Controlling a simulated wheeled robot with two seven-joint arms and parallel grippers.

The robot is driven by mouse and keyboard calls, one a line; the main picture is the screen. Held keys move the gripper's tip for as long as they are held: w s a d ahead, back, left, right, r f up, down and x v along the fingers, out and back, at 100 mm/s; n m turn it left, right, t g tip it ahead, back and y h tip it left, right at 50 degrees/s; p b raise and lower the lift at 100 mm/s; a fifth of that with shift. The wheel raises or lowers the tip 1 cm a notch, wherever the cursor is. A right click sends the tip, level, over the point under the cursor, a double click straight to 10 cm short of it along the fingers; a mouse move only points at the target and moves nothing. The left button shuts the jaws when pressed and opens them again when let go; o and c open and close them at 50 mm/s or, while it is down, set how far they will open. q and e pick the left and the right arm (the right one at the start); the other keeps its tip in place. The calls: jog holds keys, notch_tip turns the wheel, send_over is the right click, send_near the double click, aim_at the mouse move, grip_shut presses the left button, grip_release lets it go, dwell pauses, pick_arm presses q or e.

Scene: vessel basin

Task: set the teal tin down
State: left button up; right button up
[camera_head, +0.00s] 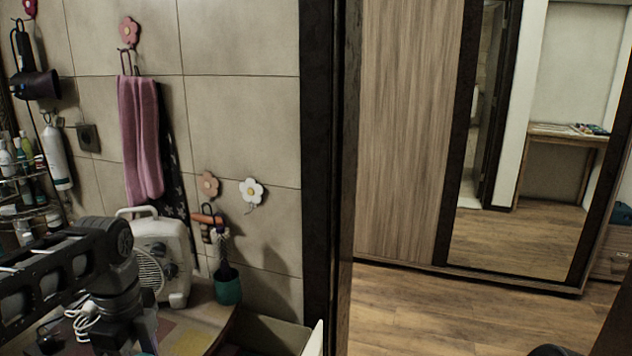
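A teal cup-like container (228,288) with a brush standing in it is near the wall, by the right end of the counter. I cannot tell whether it is the teal tin; no other teal tin shows clearly. My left arm comes in from the left, and its wrist bends down over the counter. The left gripper's (128,346) lower end is cut off by the bottom edge, so its fingers and anything in them are hidden. My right gripper is not in view.
A white fan heater (163,255) with a white cable (84,318) stands on the counter (205,322) right behind my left wrist. A pink towel (140,140) hangs above. Bottles (57,155) fill the left side. A dark door frame (322,130) borders open wooden floor (430,315).

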pick_arm(q)
jog(key=shift+w+d+f+n, duration=0.2)
jog(key=shift+w+f+n, duration=0.15)
jog(key=shift+w+n, duration=0.1)
jog(key=shift+w+d+f+n, duration=0.15)
jog(key=shift+d+n, duration=0.05)
jog(key=shift+n, duration=0.15)
jog(key=w+d+f+n, duration=0.8)
jog(key=d+f+n, duration=0.2)
jog(key=n, duration=0.7)
notch_tip(320, 180, down, 3)
jog(key=shift+d+r, duration=0.1)
jog(key=shift+d, duration=0.3)
jog(key=shift+w, duration=0.1)
notch_tip(320, 180, up, 7)
jog(key=p, duration=0.3)
notch_tip(320, 180, down, 7)
jog(key=b, duration=0.3)
